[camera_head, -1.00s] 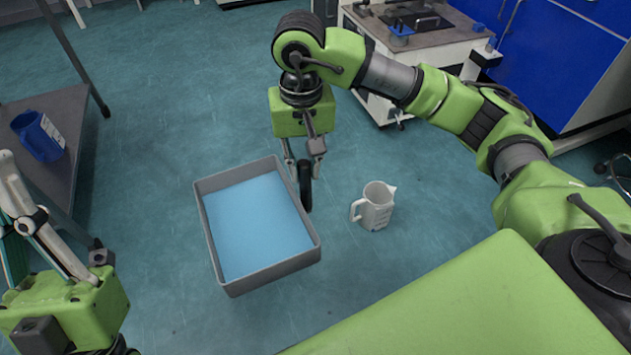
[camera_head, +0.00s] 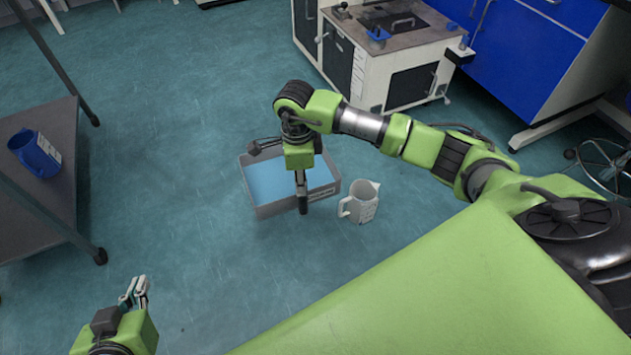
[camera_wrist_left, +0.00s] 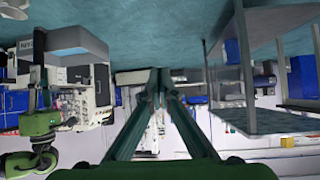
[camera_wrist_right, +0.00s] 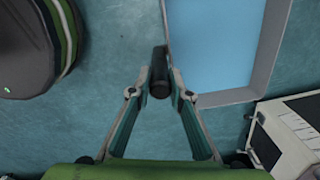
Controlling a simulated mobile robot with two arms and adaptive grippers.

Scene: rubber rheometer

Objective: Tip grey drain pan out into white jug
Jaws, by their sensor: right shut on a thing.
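The grey drain pan (camera_head: 283,207) holds a flat blue layer and looks level in the head view. Its wall and blue inside also show in the right wrist view (camera_wrist_right: 218,98). My right gripper (camera_wrist_right: 160,75) is shut on a black bar-like handle at the pan's side; the arm hides part of the pan in the head view. I cannot tell whether the pan touches the floor. The white jug (camera_head: 359,203) stands upright just right of the pan, its handle towards the pan. My left gripper (camera_head: 134,291) is shut and empty at lower left, its fingertips together in the left wrist view (camera_wrist_left: 160,73).
A dark table (camera_head: 60,185) at left carries a blue jug (camera_head: 36,153). A white cabinet (camera_head: 385,75) stands behind the pan, with blue cabinets (camera_head: 525,60) at right back. Open floor lies between the table and the pan.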

